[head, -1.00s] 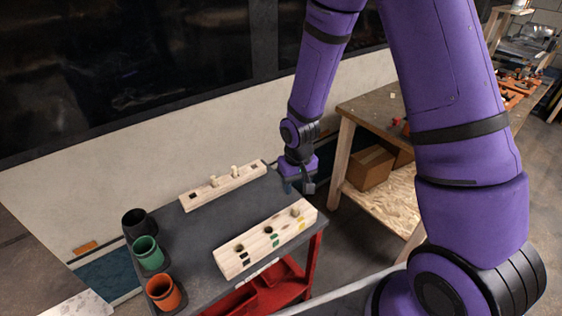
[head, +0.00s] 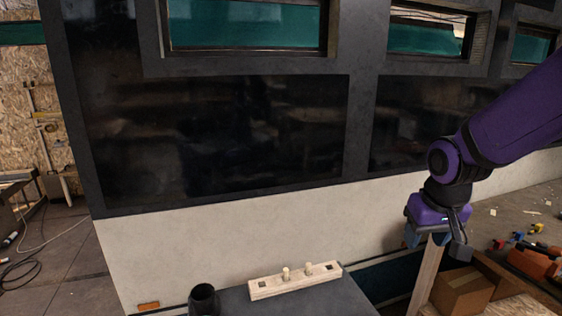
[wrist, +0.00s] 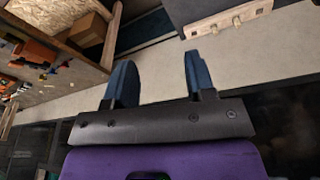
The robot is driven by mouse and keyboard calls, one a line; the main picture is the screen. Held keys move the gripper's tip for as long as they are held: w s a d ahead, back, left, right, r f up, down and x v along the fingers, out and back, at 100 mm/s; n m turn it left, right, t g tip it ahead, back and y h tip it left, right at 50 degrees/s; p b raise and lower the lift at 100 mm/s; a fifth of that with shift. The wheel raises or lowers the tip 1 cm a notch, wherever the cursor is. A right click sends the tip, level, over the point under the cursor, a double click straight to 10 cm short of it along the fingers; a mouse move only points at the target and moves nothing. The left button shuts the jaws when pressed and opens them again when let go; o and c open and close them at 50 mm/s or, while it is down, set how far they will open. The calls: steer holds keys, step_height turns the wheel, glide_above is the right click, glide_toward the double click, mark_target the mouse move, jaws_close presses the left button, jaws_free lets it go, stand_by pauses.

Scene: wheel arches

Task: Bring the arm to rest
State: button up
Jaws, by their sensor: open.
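My gripper (head: 428,240) hangs at the right of the head view, at the end of my purple arm. It is right of the dark cart top and points down, with the workbench behind it. In the wrist view my gripper (wrist: 157,80) shows two blue fingers spread apart with nothing between them. Pale wall and floor show past the fingertips.
A dark cart top (head: 335,300) bears a wooden block (head: 297,281) with two pegs and a black cup (head: 204,299). A workbench with a cardboard box (head: 462,293) and orange tools (head: 533,262) stands at the right. A dark panelled vehicle side (head: 250,130) rises behind.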

steer(key=s+d+r+t, duration=0.2)
steer(key=s+r, duration=1)
steer(key=s, duration=0.4)
steer(key=shift+d+r+t, duration=0.2)
steer(key=shift+r+t, duration=0.1)
steer(key=shift+r, duration=0.1)
steer(key=shift+w, duration=0.1)
steer(key=shift+c, duration=0.2)
